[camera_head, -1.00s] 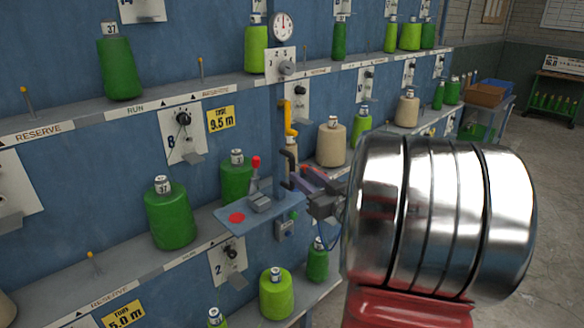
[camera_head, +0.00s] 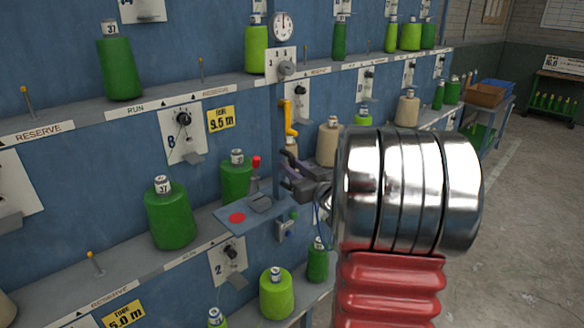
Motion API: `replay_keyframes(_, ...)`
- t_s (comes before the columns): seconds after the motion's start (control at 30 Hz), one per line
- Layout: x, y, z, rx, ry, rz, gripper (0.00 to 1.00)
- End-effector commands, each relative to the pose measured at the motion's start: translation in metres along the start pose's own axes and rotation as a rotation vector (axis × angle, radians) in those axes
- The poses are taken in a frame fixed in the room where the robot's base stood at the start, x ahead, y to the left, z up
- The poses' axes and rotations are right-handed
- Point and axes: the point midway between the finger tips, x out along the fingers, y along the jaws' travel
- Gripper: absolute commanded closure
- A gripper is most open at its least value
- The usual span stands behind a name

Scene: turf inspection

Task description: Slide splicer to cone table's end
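What looks like the splicer (camera_head: 236,217) is a blue plate with a red disc, standing out in front of the middle shelf. A lever with a red knob (camera_head: 256,161) rises from it. My gripper (camera_head: 287,168) is just right of the lever, in front of the blue post. Its dark fingers point left and look parted, with nothing seen between them. I cannot tell whether a finger touches the splicer. A table with boxes (camera_head: 495,105), possibly the cone table, stands at the far right end of the shelves. My shiny wrist hides part of the shelves.
A yellow handle (camera_head: 288,118) hangs on the post just above my gripper. Green cones (camera_head: 170,215) and a beige cone (camera_head: 328,141) stand on the middle shelf. A green rack (camera_head: 550,95) stands at the back right. The floor on the right is clear.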

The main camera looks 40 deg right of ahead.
Motion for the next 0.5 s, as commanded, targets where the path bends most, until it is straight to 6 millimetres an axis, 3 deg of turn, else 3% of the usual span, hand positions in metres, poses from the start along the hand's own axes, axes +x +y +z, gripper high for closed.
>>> replay_keyframes(0.3, -0.0002, 0.0000, 0.0000, 0.000, 0.000, 0.000, 1.00)
replay_keyframes(0.5, -0.0002, -0.0001, 0.0000, 0.000, 0.000, 0.000, 1.00)
